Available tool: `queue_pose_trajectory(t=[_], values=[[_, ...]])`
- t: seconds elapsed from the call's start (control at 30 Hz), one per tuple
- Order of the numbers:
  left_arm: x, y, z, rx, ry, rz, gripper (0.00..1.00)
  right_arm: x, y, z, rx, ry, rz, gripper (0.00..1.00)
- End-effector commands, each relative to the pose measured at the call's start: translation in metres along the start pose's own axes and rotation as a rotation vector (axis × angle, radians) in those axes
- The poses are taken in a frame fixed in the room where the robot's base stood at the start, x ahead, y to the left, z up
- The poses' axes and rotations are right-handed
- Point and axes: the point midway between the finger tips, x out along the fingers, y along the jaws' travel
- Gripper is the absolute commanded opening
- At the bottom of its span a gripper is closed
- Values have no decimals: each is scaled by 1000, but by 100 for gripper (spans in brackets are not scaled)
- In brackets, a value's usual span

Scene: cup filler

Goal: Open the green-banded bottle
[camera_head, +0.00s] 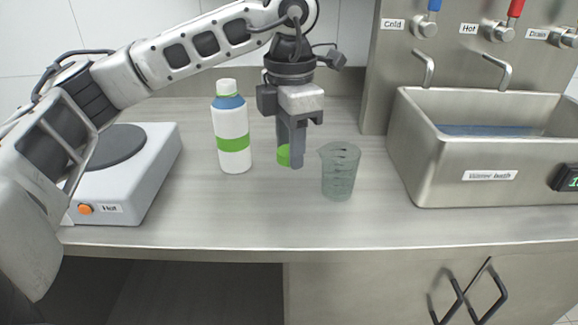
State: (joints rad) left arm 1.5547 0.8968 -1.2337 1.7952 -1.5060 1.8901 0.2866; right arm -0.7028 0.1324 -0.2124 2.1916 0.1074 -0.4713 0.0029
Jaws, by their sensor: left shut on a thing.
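The green-banded bottle (233,158) stands upright on the counter, left of my left gripper. My right gripper is not in view.
A clear glass beaker (340,172) stands just right of my left gripper. A hot plate (140,165) is at the left. A steel water bath (490,190) stands at the right below labelled taps. The counter's front strip is clear.

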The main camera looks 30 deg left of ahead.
Motion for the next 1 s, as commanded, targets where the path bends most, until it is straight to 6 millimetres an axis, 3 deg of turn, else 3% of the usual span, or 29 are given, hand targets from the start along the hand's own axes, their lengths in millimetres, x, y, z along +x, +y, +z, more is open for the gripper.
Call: queue_pose_trajectory(t=[0.1, 0.33, 0.53, 0.8, 1.0], values=[[15, 26, 12, -4, 3, -2, 8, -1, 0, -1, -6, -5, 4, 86], [53, 52, 25, 3, 2, -1, 8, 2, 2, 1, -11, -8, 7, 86], [65, 62, 30, 2, 1, 0, 8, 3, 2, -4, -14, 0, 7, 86], [99, 66, 31, 3, 1, 0, 8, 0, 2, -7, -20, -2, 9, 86], [101, 66, 31, 3, -1, 1, 8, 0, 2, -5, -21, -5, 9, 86]])
